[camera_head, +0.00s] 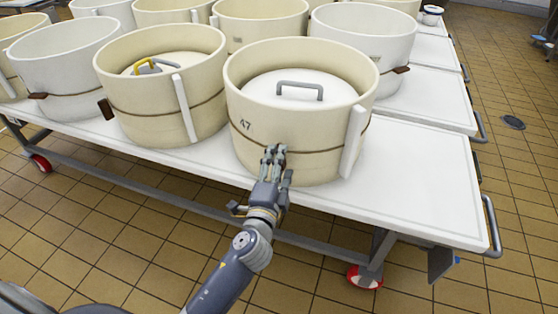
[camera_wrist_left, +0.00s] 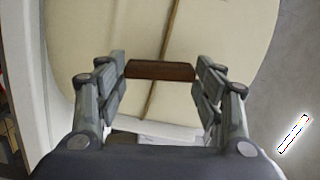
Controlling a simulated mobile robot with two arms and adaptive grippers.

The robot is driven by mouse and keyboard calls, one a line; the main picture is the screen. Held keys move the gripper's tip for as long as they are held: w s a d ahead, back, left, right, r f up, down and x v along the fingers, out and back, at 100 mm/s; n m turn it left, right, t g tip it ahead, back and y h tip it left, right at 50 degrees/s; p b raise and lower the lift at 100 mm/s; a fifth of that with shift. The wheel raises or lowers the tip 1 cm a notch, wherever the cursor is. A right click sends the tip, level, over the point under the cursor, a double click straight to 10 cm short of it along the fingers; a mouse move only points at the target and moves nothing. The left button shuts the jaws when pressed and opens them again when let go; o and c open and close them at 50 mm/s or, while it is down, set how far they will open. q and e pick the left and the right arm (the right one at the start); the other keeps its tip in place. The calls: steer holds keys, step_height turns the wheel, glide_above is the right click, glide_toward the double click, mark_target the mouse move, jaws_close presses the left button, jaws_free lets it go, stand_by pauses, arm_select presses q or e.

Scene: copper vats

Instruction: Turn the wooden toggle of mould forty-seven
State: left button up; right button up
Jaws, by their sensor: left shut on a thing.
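Mould forty-seven (camera_head: 330,128) is a round cream mould marked 47, with a cord around it and a lid with a grey handle (camera_head: 299,90) inside. My left gripper (camera_head: 274,158) is at its front wall, just below the number. In the left wrist view the brown wooden toggle (camera_wrist_left: 160,70) lies between the two fingers of my left gripper (camera_wrist_left: 161,85), which is shut on it. There the toggle lies crosswise to the cord (camera_wrist_left: 168,35). In the head view the gripper hides the toggle. My right gripper is in neither view.
The mould stands near the front edge of a white wheeled table (camera_head: 420,185). A similar mould (camera_head: 165,95) with a yellow-and-grey item on its lid stands close on its left, and several more stand behind. The tabletop to the right is clear.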

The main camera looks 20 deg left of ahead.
arm_select(q)
steer(key=shift+m+p, duration=0.35)
steer(key=shift+m, duration=0.85)
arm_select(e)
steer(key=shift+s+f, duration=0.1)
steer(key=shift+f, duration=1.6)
arm_select(q)
steer(key=o, duration=1.1)
steer(key=s, duration=0.8)
steer(key=s+d, duration=0.1)
steer(key=s, duration=0.3)
steer(key=shift+a+f, duration=0.1)
